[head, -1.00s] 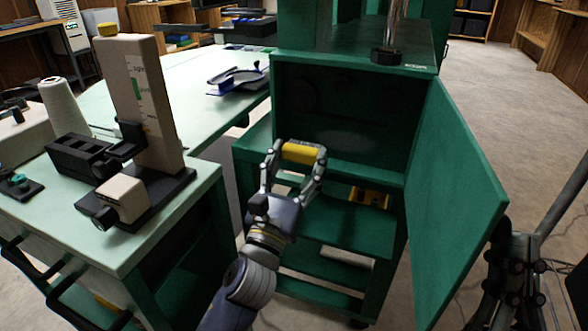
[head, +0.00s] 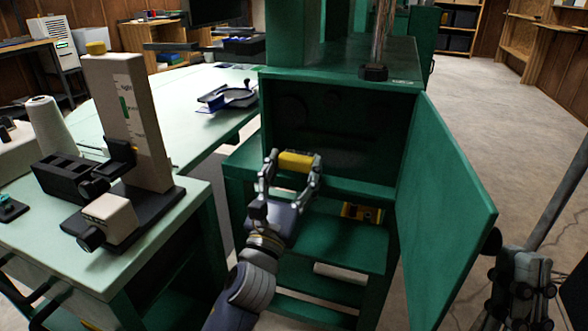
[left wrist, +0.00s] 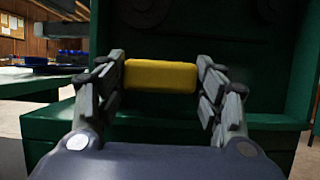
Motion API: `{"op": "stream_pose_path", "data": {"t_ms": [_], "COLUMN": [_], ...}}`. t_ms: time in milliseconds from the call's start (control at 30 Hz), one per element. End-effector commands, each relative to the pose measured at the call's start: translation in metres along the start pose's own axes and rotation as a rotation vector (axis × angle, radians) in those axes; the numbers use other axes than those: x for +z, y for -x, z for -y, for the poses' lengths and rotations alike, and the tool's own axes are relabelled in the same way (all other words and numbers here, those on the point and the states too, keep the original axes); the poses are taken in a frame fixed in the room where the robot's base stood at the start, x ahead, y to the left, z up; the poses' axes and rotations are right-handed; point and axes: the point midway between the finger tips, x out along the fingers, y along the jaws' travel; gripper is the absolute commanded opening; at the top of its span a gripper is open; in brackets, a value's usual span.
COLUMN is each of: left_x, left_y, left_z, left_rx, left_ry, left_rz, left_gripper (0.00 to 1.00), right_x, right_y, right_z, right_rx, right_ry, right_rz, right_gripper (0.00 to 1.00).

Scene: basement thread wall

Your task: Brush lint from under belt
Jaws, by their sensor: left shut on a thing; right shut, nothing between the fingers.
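My left gripper (head: 295,162) is shut on a yellow block-like piece, likely the brush (left wrist: 160,76). It holds the piece level across its fingertips at the mouth of the open green cabinet (head: 275,172). No bristles show. In the left wrist view, dark round wheels (left wrist: 143,10) are on the cabinet's back wall, above and beyond the yellow piece. The inside is dark, and I cannot make out the belt or lint. My right gripper (head: 520,288) is shut and empty at the lower right, beyond the green door (head: 445,190).
The green door stands swung open to the right. Below the opening, a shelf holds a yellow item (head: 362,213). A pale green workbench (head: 190,205) with a beige upright device (head: 130,120) and a white thread cone (head: 52,130) is at the left. Free floor (head: 490,110) lies right.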

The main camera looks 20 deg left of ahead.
Motion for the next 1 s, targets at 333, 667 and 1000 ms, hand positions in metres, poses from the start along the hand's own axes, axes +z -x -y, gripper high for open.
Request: {"op": "stream_pose_path", "data": {"t_ms": [333, 667, 1000], "left_x": [-0.002, -0.005, -0.007], "left_y": [-0.006, -0.012, -0.018], "left_z": [0.000, 0.000, 0.000], "left_rx": [0.000, 0.000, -0.001], "left_ry": [0.000, 0.000, 0.001], "left_rz": [0.001, 0.000, 0.001], "left_gripper": [0.43, 0.43, 0.43], "right_x": [0.001, 0.003, 0.004], "right_y": [0.000, 0.000, -0.001], "right_z": [0.000, 0.000, -0.001], "right_rx": [0.000, 0.001, 0.001], "right_ry": [0.000, 0.001, 0.001], "right_rz": [0.005, 0.014, 0.020], "right_gripper": [0.00, 0.00, 0.00]}}
